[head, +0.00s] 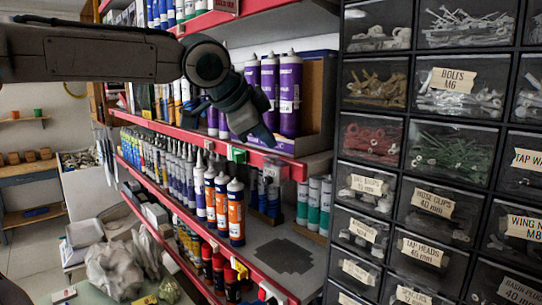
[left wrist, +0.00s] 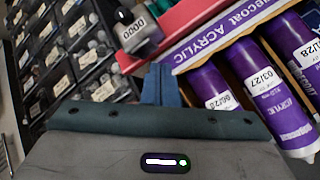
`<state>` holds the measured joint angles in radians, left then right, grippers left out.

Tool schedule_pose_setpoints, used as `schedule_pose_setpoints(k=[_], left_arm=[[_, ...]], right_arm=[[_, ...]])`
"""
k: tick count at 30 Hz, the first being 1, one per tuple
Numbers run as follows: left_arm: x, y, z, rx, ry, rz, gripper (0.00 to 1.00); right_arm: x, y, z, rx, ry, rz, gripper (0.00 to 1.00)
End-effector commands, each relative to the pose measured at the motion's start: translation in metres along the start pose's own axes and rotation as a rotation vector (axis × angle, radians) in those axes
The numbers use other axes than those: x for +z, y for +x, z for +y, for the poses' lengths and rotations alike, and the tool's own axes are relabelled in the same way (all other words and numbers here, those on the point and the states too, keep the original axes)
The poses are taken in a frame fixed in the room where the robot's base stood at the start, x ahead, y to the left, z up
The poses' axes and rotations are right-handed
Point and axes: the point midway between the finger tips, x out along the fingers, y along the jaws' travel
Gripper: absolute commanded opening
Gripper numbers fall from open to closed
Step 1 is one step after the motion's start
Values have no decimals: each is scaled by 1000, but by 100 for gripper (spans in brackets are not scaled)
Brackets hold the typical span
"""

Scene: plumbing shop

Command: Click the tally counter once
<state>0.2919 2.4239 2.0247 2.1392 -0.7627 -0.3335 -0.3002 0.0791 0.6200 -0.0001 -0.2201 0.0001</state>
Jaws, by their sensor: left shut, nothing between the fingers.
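The tally counter (left wrist: 138,32) shows at the top of the left wrist view, a small grey device with a white number window that seems to read 0000 and a dark round part at its upper end. In the head view the counter (head: 272,168) hangs at the red shelf edge, small and partly hard to make out. My left gripper (head: 268,138) is shut and empty, its tip pointing down just above the counter. In the left wrist view its closed fingers (left wrist: 161,84) end short of the counter; whether they touch cannot be told. My right gripper is not in view.
Purple tubes (head: 290,95) stand in an open carton right behind the left gripper. A red shelf edge (head: 205,140) runs beneath. A wall of labelled drawers (head: 430,150) is close on the right. Orange tubes (head: 236,212) stand on the shelf below.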

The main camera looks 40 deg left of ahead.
Motion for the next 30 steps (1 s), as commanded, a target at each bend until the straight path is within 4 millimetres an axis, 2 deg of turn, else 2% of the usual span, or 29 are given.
schedule_pose_setpoints(k=[30], left_arm=[[6, 9, 7, 1, 0, 0, 0]], right_arm=[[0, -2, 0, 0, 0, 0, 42]])
